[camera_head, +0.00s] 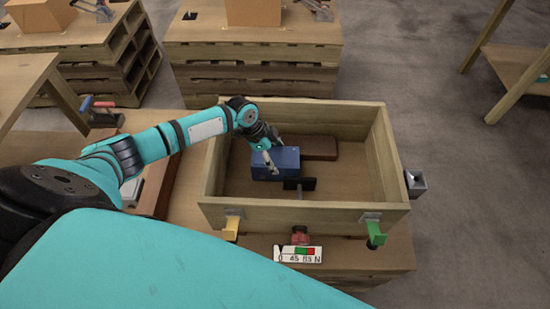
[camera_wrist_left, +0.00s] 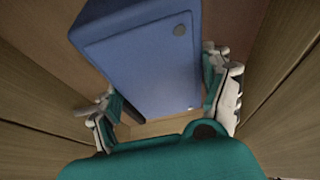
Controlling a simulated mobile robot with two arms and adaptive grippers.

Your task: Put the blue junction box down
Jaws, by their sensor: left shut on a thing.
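The blue junction box (camera_head: 276,164) is inside the open wooden crate (camera_head: 305,222), toward its left half. My left gripper (camera_head: 268,155) reaches in over the crate's left wall and is shut on the box. In the left wrist view the blue box (camera_wrist_left: 145,60) sits between the two fingers of the left gripper (camera_wrist_left: 165,100). Whether the box's underside touches the crate floor I cannot tell. My right gripper is not in view.
A brown block (camera_head: 318,147) lies behind the box in the crate. A black bracket-like part (camera_head: 299,184) is just in front of it. The crate's right floor is clear.

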